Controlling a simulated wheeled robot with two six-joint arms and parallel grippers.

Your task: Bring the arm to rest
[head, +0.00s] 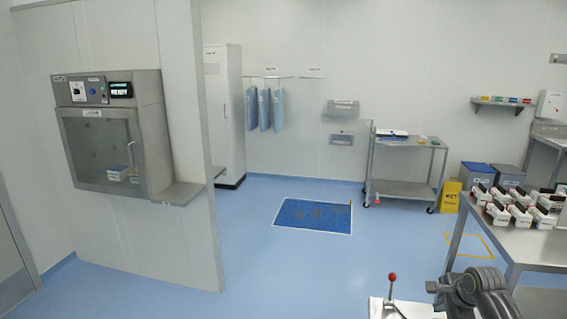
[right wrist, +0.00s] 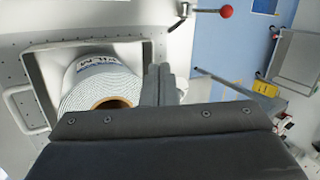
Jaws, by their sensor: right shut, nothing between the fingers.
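My right arm shows at the lower right of the head view, with the right gripper (head: 448,290) at its left end, partly cut off by the bottom edge. In the right wrist view the dark fingers of the right gripper (right wrist: 158,84) are together with nothing between them. I cannot tell whether the fingers touch the roll. My left gripper is in neither view.
A red-knobbed lever (head: 392,278) stands left of my right gripper; it also shows in the right wrist view (right wrist: 226,12). A steel table (head: 500,243) with several white boxes (head: 520,205) is at the right. The blue floor (head: 270,270) is clear mid-room.

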